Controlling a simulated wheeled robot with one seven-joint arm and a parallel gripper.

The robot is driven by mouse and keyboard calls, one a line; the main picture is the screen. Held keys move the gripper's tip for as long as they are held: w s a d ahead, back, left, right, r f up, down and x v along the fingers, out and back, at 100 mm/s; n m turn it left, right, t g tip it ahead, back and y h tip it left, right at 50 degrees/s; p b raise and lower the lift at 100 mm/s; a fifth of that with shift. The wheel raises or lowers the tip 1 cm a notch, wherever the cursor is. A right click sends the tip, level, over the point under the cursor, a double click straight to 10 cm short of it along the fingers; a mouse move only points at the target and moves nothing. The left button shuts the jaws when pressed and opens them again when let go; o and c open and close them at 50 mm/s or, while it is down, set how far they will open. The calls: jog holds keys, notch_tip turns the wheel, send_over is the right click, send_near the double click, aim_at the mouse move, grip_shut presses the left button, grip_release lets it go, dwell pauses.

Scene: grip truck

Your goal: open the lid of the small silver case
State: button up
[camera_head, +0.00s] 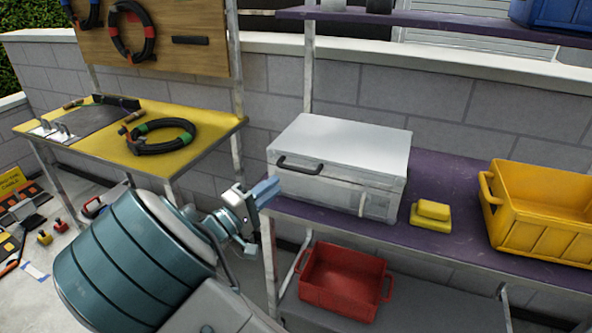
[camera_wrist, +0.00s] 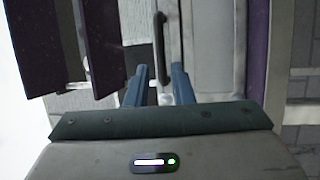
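The small silver case (camera_head: 345,146) stands on the purple shelf with its lid down. A dark bar handle (camera_head: 299,167) is on its front left side. My gripper (camera_head: 265,191) is in front of the case's left front corner, slightly below the handle in the head view. In the wrist view, my gripper's two blue fingers (camera_wrist: 160,70) are apart with nothing held. The handle (camera_wrist: 159,45) shows ahead, lined up with the gap between the fingertips. I cannot tell how far the handle is from the tips. The case's pale front (camera_wrist: 213,45) shows beside it.
The purple shelf (camera_head: 450,241) also bears a yellow block (camera_head: 431,214) and a yellow crate (camera_head: 545,215), right of the case. A red crate (camera_head: 343,280) sits on the lower shelf. A yellow table (camera_head: 200,148) with a coiled cable stands left.

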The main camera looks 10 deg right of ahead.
aim_at(296, 169)
jog(key=x, duration=0.8)
jog(key=shift+w+d, duration=0.1)
jog(key=shift+d, duration=0.15)
grip_shut()
